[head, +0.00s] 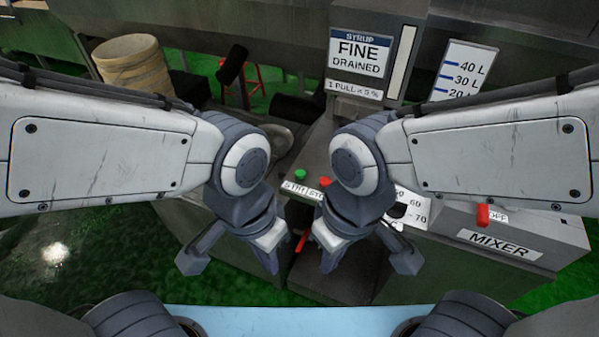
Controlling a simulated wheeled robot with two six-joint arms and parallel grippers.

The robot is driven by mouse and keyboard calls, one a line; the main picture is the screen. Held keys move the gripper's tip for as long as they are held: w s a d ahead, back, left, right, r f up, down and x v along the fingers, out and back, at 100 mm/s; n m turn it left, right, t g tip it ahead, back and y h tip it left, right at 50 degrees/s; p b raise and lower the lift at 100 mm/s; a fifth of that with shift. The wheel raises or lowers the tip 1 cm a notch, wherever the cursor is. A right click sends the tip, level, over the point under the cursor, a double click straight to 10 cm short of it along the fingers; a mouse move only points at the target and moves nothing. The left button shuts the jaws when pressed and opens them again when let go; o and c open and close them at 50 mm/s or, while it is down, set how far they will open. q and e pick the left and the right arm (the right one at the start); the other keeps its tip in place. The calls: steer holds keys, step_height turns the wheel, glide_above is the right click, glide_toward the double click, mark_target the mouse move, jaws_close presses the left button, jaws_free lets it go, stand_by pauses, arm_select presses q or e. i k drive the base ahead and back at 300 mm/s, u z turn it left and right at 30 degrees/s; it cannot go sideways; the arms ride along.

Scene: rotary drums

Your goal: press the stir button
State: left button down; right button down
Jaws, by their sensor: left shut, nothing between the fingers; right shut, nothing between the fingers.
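The green button (300,175) sits on the sloping top of the grey machine, with a label reading STIR (294,188) just in front of it. A red button (325,182) is to its right, its label partly hidden by my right arm. My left gripper (270,243) is shut and empty, lower in the picture and left of the green button. My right gripper (326,243) is shut and empty, lower and slightly right of it. Both grippers appear apart from the buttons.
A red lever (303,241) shows between my grippers. A red switch (483,215) marked OFF is on the MIXER box (535,237) at right. A syrup panel (360,50) and a litre scale (462,72) stand behind. A tan drum (132,65) is at the back left.

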mark_target(301, 173)
steer(key=u, duration=0.15)
steer(key=k, duration=0.4)
steer(key=u, duration=0.6)
steer(key=k, duration=0.95)
steer(key=u, duration=1)
steer(key=i, duration=1.65)
steer(key=z, duration=1.1)
steer(key=i, duration=0.45)
steer(key=z, duration=0.35)
